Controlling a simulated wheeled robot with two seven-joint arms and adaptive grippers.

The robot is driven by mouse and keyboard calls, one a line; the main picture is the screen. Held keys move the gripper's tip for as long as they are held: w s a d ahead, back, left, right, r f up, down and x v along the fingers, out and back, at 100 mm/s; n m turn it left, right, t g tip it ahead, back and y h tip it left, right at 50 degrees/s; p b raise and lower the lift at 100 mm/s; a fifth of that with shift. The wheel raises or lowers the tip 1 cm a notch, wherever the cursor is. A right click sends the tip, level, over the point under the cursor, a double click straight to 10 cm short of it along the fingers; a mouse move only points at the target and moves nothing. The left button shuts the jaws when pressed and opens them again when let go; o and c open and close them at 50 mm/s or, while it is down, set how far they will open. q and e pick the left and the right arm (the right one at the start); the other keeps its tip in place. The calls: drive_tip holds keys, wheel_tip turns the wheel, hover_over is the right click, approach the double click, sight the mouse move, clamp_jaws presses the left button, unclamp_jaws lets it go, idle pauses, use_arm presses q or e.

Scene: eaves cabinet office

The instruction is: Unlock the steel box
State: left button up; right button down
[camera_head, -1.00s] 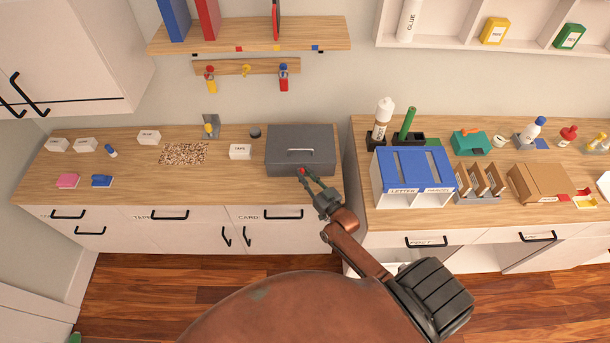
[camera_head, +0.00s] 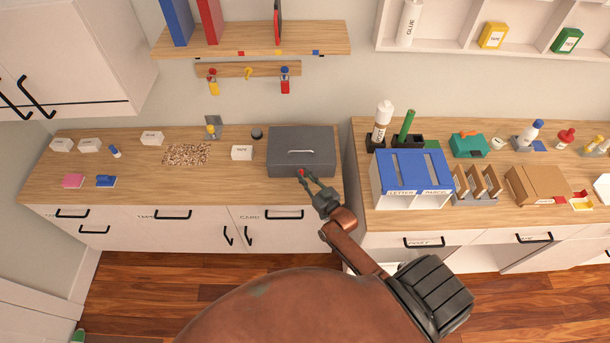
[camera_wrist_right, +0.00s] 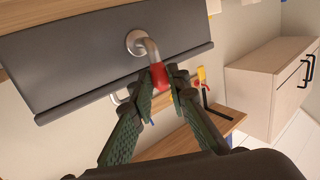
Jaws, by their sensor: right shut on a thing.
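The steel box (camera_head: 303,166), dark grey with a light handle on its lid, stands on the left counter near its right end, lid down. My right gripper (camera_head: 303,174) is at the box's front face. In the right wrist view its fingertips (camera_wrist_right: 161,82) are closed on a small red piece (camera_wrist_right: 158,75). This red piece is at the end of a bent silver rod coming from a round silver plate (camera_wrist_right: 137,42) on the box (camera_wrist_right: 80,52). I cannot tell whether it is a key or a fixed part. My left gripper is not in view.
A white box (camera_head: 242,152) and a dark round thing (camera_head: 256,133) stand left of the steel box. A wall rail (camera_head: 246,69) holds hanging coloured tags. A blue-topped letter rack (camera_head: 412,170) stands on the right counter. The left counter's front middle is bare.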

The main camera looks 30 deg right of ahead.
drive_tip(key=c, duration=1.8)
unclamp_jaws()
drive_tip(key=shift+c, duration=0.2)
drive_tip(key=shift+s, duration=0.15)
drive_tip(key=s, duration=1.1)
drive_tip(key=shift+s+d+r, duration=0.2)
drive_tip(key=shift+s+r, duration=0.15)
drive_tip(key=shift+r, duration=0.05)
